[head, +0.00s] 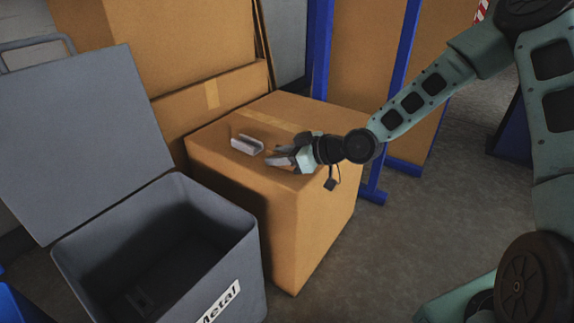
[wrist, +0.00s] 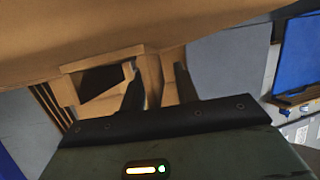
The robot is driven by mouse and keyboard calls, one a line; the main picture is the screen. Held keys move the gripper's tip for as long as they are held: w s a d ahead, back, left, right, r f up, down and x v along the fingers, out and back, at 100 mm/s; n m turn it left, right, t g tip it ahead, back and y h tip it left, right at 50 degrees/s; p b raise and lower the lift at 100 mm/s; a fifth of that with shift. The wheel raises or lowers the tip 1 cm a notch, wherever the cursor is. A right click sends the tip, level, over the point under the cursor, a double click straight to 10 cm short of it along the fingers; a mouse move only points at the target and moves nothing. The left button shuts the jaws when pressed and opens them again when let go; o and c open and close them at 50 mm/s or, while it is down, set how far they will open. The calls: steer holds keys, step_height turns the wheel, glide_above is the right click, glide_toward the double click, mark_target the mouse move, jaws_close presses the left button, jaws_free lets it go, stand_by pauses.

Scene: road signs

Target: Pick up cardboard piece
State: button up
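A small, pale grey, channel-shaped piece (head: 247,145) lies on top of a large closed cardboard box (head: 228,172) in the head view. It looks more like folded metal than cardboard. My gripper (head: 279,157) is just right of it, low over the box top. In the wrist view my two dark fingers (wrist: 158,88) are apart, with nothing clearly held between them. A tan, angular piece with a dark hollow (wrist: 100,78) shows beside the left finger; I cannot tell whether it is the same piece or touches the finger.
An open grey bin labelled "Metal" (head: 245,262) stands at the front left, its lid (head: 80,130) raised. Larger cardboard boxes (head: 160,40) are stacked behind. A blue frame (head: 400,75) stands behind right. Bare floor (head: 405,235) lies to the right of the box.

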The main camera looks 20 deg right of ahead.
steer(key=shift+w, duration=0.1)
steer(key=shift+c, duration=0.3)
jaws_close()
